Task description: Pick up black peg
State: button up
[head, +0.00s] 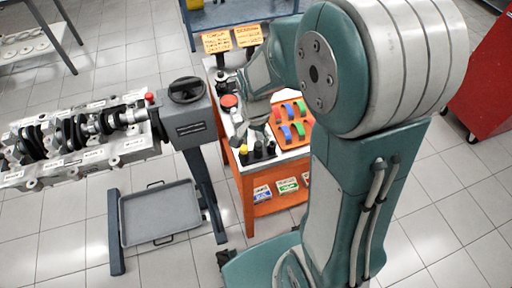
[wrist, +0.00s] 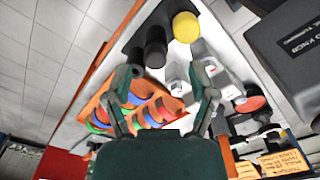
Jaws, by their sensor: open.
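Two black pegs stand in a dark holder at the front edge of the cart top, one (head: 258,149) beside the yellow-topped peg (head: 244,150) and the other (head: 270,147) to its right. In the wrist view, the nearer black peg (wrist: 155,48) shows beyond the fingertips, between the other black peg (wrist: 134,50) and the yellow-topped peg (wrist: 186,27). My gripper (head: 256,128) is open and empty, just behind the pegs in the head view. In the wrist view, the fingers (wrist: 164,80) are spread apart, with no peg between them.
The orange cart (head: 247,200) has a white top. An orange rack with coloured arched pieces (head: 289,130) lies right of my gripper. A red round part (head: 229,101) is at the cart's left. The engine stand (head: 189,128) is close on the left.

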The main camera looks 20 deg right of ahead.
aim_at(259, 143)
notch_tip(259, 143, down, 2)
jog(key=shift+f, duration=0.25)
jog(key=shift+d+f, duration=0.2)
jog(key=shift+d, duration=0.5)
jog(key=shift+a, duration=0.15)
jog(key=c, duration=0.8)
jog(key=shift+a, duration=0.25)
grip_shut()
jog(key=shift+d, duration=0.1)
notch_tip(259, 143, up, 10)
